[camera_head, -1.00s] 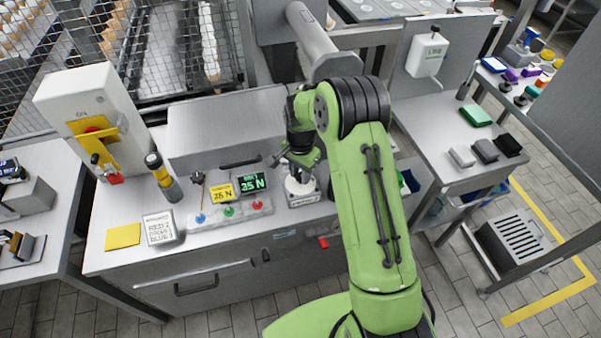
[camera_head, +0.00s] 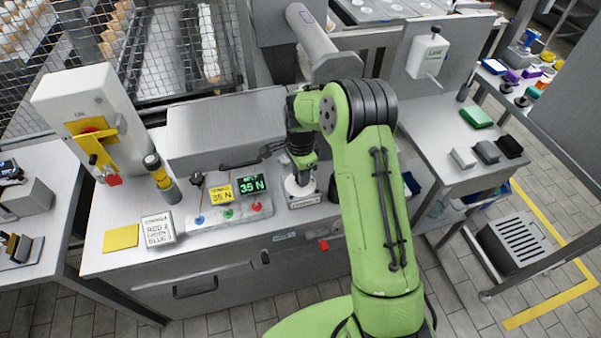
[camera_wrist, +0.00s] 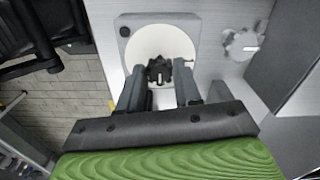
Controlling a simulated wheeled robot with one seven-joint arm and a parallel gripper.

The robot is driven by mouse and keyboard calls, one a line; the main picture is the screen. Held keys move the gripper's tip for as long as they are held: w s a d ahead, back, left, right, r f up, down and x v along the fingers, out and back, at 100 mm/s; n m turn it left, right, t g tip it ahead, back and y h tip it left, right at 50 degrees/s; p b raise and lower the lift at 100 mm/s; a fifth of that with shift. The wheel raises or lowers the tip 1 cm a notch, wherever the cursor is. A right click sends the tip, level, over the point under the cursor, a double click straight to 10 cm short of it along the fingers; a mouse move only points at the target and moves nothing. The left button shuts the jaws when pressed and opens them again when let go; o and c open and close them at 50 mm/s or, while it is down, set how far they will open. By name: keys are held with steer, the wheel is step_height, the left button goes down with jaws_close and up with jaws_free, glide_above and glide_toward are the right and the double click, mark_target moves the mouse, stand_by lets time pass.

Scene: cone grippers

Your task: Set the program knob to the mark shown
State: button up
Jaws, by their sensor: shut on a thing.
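The program knob (camera_wrist: 159,71) is black and lobed, in the middle of a round white dial (camera_wrist: 150,42) on a grey plate. My gripper (camera_wrist: 160,78) comes in from the bottom of the wrist view, with one finger on each side of the knob, shut on it. In the head view my gripper (camera_head: 301,174) is down at the white dial (camera_head: 291,187), near the counter's front edge. The knob is hidden there by the gripper. I cannot make out the dial's marks or the knob's pointer.
A pale lobed piece (camera_wrist: 243,43) lies right of the dial in the wrist view.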

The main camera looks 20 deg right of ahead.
steer(key=o, duration=1)
steer(key=shift+o, duration=0.2)
step_height(320, 180, up, 16)
steer(key=p, duration=0.2)
steer(key=shift+f, duration=0.1)
